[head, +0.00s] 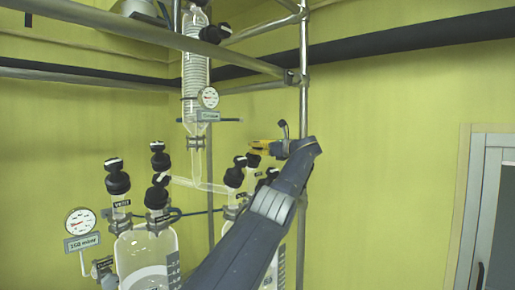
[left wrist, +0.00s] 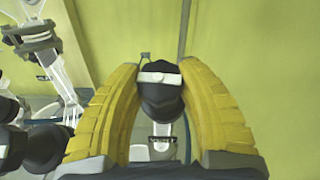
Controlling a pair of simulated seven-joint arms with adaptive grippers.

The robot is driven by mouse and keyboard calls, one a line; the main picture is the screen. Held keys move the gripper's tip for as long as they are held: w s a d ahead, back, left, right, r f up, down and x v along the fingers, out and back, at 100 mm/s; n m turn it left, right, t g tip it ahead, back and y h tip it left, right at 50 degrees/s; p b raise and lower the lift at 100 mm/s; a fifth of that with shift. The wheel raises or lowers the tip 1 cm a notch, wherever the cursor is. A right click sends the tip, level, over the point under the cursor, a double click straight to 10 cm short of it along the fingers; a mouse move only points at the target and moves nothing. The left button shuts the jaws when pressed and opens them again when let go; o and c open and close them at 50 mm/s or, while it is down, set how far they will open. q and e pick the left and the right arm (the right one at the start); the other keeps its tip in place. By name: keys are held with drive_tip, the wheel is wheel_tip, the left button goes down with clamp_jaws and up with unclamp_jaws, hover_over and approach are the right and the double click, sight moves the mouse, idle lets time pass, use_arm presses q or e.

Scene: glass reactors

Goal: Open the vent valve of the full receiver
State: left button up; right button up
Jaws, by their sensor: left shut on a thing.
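My left gripper (head: 264,146) reaches over the right-hand receiver (head: 281,266), which my arm mostly hides. In the left wrist view its yellow fingers (left wrist: 160,75) are shut on a black valve knob (left wrist: 160,96) with a white bar across its top. In the head view a black knob (head: 253,160) shows just under the fingers. The left receiver (head: 146,252) is clear glass and has a black-capped valve (head: 118,178) labelled VENT. I cannot tell the liquid level in the right receiver. My right gripper is out of view.
A coiled glass condenser (head: 195,75) with a gauge (head: 209,97) hangs above. Another gauge (head: 81,222) stands at the left. Other black knobs (head: 234,177) crowd beside the fingers. A metal upright (head: 303,70) stands close by. Free room lies to the right, before the wall.

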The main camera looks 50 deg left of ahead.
use_arm(q)
drive_tip(key=shift+f, duration=0.15)
drive_tip(key=o, duration=1.3)
drive_tip(key=shift+d, duration=0.15)
drive_tip(key=d, duration=0.4)
drive_tip(key=w+d, duration=0.1)
drive_tip(key=d, duration=0.2)
drive_tip(key=w+d, duration=0.1)
drive_tip(key=d, duration=0.3)
drive_tip(key=shift+d, duration=0.35)
